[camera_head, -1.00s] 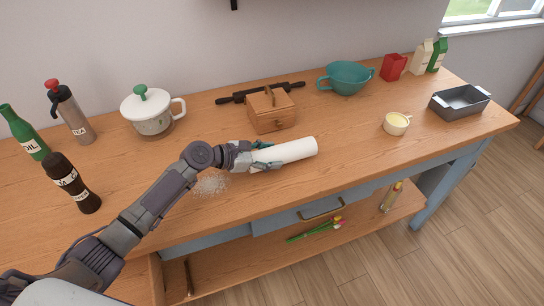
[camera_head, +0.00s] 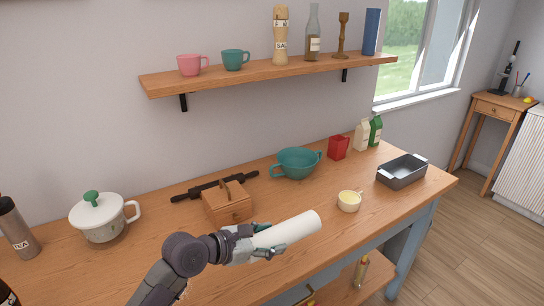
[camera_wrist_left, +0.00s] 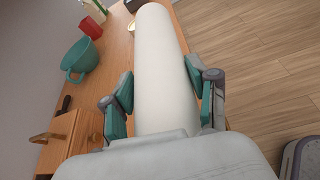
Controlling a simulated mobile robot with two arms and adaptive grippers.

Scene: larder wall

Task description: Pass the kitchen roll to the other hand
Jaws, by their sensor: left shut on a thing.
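The kitchen roll (camera_head: 297,231) is a plain white cylinder. My left gripper (camera_head: 268,244) is shut around its near end, and the free end points right and away in the head view. In the left wrist view the kitchen roll (camera_wrist_left: 160,70) runs between the two green-padded fingers of my left gripper (camera_wrist_left: 165,100). It appears to be held above the counter, with its far end free. My right gripper is in neither view.
On the wooden counter (camera_head: 330,232) stand a wooden box (camera_head: 228,204), a teal colander (camera_head: 297,164), a small cream cup (camera_head: 348,201) and a grey tin (camera_head: 402,171). A lidded white pot (camera_head: 102,220) stands left. A shelf (camera_head: 270,75) with cups and bottles hangs above.

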